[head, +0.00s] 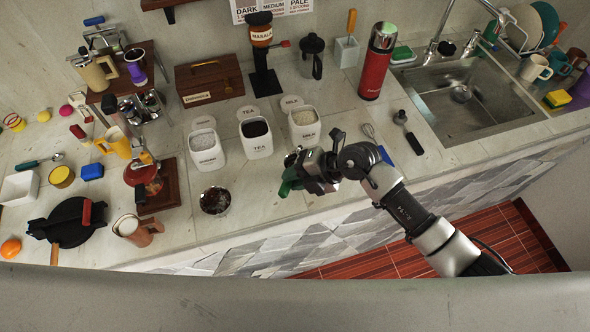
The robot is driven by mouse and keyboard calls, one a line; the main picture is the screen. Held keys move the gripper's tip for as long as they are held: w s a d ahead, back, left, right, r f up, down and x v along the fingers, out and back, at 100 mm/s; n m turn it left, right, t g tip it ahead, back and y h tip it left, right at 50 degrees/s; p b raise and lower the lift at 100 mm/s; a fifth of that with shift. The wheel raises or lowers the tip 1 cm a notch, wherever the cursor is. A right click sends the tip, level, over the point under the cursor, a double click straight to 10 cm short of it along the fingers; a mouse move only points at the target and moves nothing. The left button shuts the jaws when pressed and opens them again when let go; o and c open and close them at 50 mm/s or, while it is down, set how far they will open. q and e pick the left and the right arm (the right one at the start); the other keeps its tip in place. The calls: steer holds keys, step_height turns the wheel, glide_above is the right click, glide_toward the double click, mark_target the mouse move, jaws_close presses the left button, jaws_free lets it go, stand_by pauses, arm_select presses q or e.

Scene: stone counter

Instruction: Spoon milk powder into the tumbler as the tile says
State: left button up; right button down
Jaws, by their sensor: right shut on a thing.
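The white milk canister (304,138), marked MILK, stands open on the counter with pale powder (303,117) inside. My right gripper (298,173) is just in front of it, shut on a green thing (288,184). The gripper hides most of that thing, so I cannot tell whether it is the tumbler, or whether it touches the counter. No spoon shows in the gripper. Signs on the back wall read DARK (245,11), MEDIUM (272,6) and PALE (299,5); their small print is hard to read. My left gripper is out of view.
Open tea (257,147) and sugar (207,160) canisters stand left of the milk, lids behind them. A bowl of dark bits (215,201) is near the front edge. A red flask (376,68) stands behind.

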steer(key=shift+w+a+r+h+p, duration=0.1)
steer(key=shift+r+h+p, duration=0.5)
steer(key=shift+p, duration=0.9)
steer(key=shift+a+r+g+h+p, duration=0.15)
steer(key=shift+g+h+p, duration=0.2)
steer(key=shift+h, duration=0.15)
steer(key=shift+w+a+h, duration=0.1)
steer(key=shift+h, duration=0.4)
steer(key=h, duration=0.2)
steer(key=a+r+g+h, duration=0.1)
steer(key=h, duration=0.1)
steer(key=shift+w+r+n, duration=0.15)
steer(key=shift+n, duration=0.15)
steer(key=h, duration=0.1)
steer(key=g+h, duration=0.1)
steer(key=shift+a+r+h, duration=0.15)
steer(key=shift+r+h, duration=0.25)
steer(key=shift+f, duration=0.1)
